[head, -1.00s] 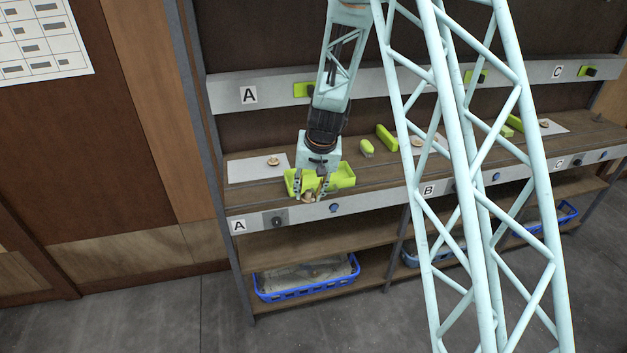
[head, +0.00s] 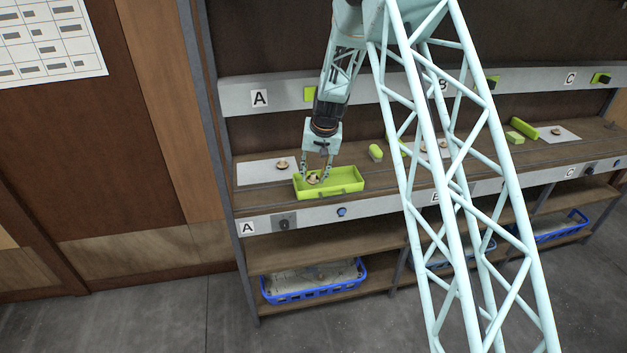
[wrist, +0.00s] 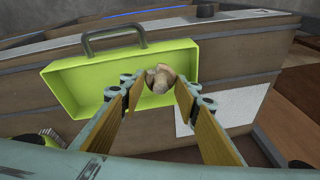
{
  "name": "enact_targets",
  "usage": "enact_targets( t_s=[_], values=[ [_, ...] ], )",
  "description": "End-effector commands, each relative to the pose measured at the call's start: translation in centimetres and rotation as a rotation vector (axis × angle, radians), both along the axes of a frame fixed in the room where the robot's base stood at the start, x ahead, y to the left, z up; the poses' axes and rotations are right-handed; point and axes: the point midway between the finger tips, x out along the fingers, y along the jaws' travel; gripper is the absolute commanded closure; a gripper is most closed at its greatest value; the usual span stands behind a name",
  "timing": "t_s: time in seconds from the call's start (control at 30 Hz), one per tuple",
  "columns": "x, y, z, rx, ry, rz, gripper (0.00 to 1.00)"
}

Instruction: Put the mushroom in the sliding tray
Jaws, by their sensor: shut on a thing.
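The green tray (head: 346,184) with a handle sits on the shelf at station A. My gripper (head: 316,179) is over the left part of the tray, pointing down. It is shut on a pale brown mushroom (head: 312,180), which appears within the tray's outline. In the wrist view the mushroom (wrist: 160,78) is between the two finger pads, near one end of the tray (wrist: 75,92). I cannot tell whether it touches the tray floor.
A white board (head: 255,174) with another mushroom (head: 282,165) lies behind and left of the tray. A green block (head: 375,152) stands to the right behind it. A blue basket (head: 312,283) is on the low shelf.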

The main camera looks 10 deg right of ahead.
Motion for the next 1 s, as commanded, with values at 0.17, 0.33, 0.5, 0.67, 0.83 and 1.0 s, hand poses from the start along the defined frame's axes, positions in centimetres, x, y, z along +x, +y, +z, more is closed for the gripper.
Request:
enact_targets(
  t_s=[0.17, 0.33, 0.5, 0.67, 0.83, 1.0],
  values=[
    [1.1, -0.1, -0.1, 0.000, -0.001, 0.000, 0.76],
    [1.1, -0.1, -0.1, 0.000, 0.000, 0.000, 0.76],
    [1.1, -0.1, -0.1, 0.000, 0.000, -0.001, 0.76],
    [1.7, -0.2, -0.2, 0.000, 0.000, -0.001, 0.76],
    [1.7, -0.2, -2.0, 0.000, 0.002, -0.001, 0.76],
    [1.7, -0.2, -3.4, 0.001, 0.001, -0.001, 0.76]
  ],
)
